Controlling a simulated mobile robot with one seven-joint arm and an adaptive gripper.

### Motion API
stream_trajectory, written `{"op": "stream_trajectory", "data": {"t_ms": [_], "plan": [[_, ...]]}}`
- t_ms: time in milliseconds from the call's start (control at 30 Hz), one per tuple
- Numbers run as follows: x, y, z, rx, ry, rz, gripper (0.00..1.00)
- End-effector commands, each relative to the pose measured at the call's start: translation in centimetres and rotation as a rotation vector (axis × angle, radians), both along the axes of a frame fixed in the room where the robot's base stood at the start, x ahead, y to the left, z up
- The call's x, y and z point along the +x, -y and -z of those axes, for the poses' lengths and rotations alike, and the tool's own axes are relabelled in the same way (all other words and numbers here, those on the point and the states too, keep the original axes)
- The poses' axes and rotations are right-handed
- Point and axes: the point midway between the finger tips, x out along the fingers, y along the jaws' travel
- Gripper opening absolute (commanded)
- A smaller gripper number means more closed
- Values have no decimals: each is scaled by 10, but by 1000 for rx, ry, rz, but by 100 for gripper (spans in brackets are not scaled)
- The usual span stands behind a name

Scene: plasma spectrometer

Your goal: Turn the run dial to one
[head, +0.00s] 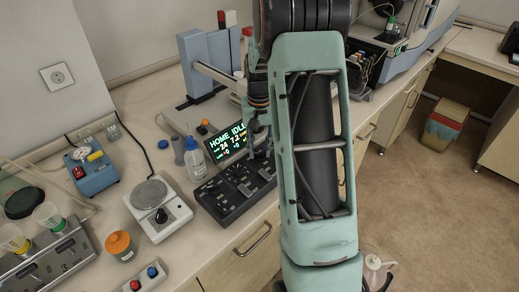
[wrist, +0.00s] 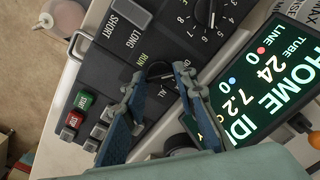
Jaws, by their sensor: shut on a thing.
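The control panel (head: 235,190) is a dark box on the bench. In the wrist view its run dial (wrist: 160,70) is a black knob beside the green word RUN, with a label ending in "ALL" on its other side. My gripper (wrist: 158,75) has its blue fingers on both sides of this dial and is shut on it. The dial's pointer and full scale are partly hidden by the fingers. In the head view my arm hides part of the panel and most of the gripper.
The lit screen (wrist: 265,80) reads HOME with part of IDLE visible. Green (wrist: 86,99) and red (wrist: 75,118) buttons sit near the left finger. Another dial (wrist: 205,12) with numbers is above. A wash bottle (head: 194,160) and a white hotplate (head: 165,222) stand close to the panel.

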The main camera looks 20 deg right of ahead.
Motion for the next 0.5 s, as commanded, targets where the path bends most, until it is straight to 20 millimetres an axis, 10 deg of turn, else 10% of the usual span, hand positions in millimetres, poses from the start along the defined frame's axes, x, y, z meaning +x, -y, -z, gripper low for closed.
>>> {"op": "stream_trajectory", "data": {"t_ms": [367, 400, 500], "plan": [[1, 0, -1, -1, 4, -4, 2], [1, 0, -1, -1, 4, -4, 28], [1, 0, -1, -1, 4, -4, 33]]}}
